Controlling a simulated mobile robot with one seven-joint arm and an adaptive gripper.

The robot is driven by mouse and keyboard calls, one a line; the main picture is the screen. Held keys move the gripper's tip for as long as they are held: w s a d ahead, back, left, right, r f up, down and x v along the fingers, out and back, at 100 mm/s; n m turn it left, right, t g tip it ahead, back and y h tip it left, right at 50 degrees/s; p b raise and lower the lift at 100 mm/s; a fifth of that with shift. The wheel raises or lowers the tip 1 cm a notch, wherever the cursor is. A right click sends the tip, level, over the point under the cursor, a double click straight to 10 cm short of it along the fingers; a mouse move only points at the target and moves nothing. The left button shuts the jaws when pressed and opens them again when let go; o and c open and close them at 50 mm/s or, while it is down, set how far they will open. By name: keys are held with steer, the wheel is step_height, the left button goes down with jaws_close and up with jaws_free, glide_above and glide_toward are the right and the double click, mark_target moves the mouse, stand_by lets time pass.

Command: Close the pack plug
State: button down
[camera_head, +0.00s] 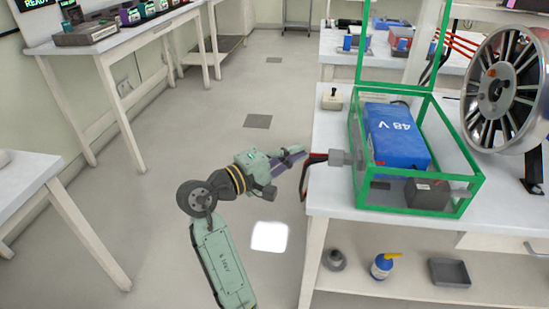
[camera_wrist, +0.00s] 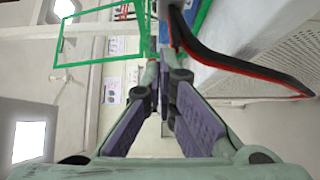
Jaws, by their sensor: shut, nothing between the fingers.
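The grey pack plug (camera_head: 342,157) sits at the left side of the green-framed case (camera_head: 415,211) on the right bench. A red and black cable (camera_head: 307,170) runs from it and hangs over the bench's edge. The cable also curves across the right of the wrist view (camera_wrist: 240,66). Inside the case is a blue 48 V battery pack (camera_head: 397,143). My gripper (camera_head: 301,151) is shut and empty, just left of the plug and cable, beyond the bench's edge. Its fingers come together in the wrist view (camera_wrist: 160,62). I cannot tell how fully the plug is seated.
The case's clear lid frame (camera_head: 359,45) stands open upright. A small beige switch box (camera_head: 332,99) is on the bench behind the plug. A large spoked wheel (camera_head: 505,85) stands at the right. The floor left of the bench is clear.

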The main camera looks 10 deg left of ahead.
mark_target(329, 154)
steer(key=shift+d+p, duration=0.3)
steer(key=shift+d, duration=1.75)
steer(key=shift+d, duration=0.1)
steer(key=shift+d+p, duration=0.45)
steer(key=shift+d, duration=1.3)
steer(key=shift+w, duration=0.1)
